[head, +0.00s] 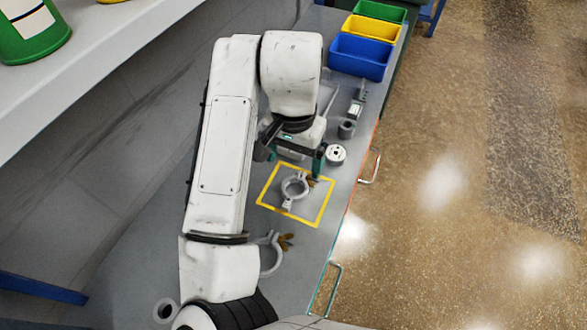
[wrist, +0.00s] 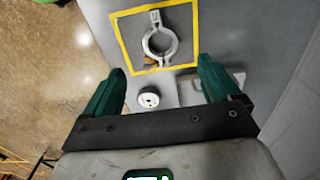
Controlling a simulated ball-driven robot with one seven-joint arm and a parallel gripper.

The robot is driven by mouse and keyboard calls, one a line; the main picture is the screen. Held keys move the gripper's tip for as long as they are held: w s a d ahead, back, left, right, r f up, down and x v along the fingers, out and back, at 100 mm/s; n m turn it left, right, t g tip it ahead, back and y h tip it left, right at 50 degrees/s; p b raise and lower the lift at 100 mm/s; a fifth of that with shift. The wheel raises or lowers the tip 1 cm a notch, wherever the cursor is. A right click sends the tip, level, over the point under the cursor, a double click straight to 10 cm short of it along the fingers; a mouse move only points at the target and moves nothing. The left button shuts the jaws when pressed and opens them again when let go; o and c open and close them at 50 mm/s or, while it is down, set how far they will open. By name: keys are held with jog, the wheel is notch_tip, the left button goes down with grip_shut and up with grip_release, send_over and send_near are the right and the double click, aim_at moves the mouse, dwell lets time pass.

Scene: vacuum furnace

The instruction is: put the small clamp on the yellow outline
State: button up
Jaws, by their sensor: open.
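The small clamp (head: 288,204), a grey metal ring with a brass wing nut, lies flat on the grey bench inside the yellow outline (head: 290,215). In the wrist view the small clamp (wrist: 147,46) is also within the yellow outline (wrist: 195,30). Its wing nut is close to the outline's edge; I cannot tell if it crosses the line. My gripper (head: 295,163) is open and empty, above the bench just beyond the outline's far edge. In the wrist view nothing is between the fingertips of my gripper (wrist: 162,68), and the clamp is apart from them.
A larger clamp (head: 277,262) lies nearer, partly hidden by my arm. A round white-topped part (head: 336,154), a grey cylinder (head: 346,129) and other small parts lie beyond the outline. Blue (head: 358,62), yellow (head: 370,28) and green (head: 380,11) bins stand at the far end.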

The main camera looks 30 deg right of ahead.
jog(key=shift+r, duration=0.7)
jog(key=shift+d, duration=0.1)
jog(key=s+d+f+n+t+h, duration=0.1)
jog(key=s+d+f+n+h, duration=0.1)
jog(key=d, duration=0.7)
jog(key=s+d+f+n+t+h, duration=0.2)
jog(key=d+f+h, duration=0.1)
jog(key=d, duration=0.6)
jog(key=s+a+f+n+g+y, duration=0.1)
jog(key=s+a+f+n+y, duration=0.1)
jog(key=s+f, duration=0.5)
jog(key=s+a+f+n+g+y, duration=0.1)
jog(key=s+a+f+n+y, duration=0.1)
jog(key=s+a+f+n, duration=0.2)
jog(key=s+a+f, duration=0.3)
jog(key=s, duration=0.5)
jog(key=shift+a+f+y, duration=0.3)
jog(key=shift+f+y, duration=0.1)
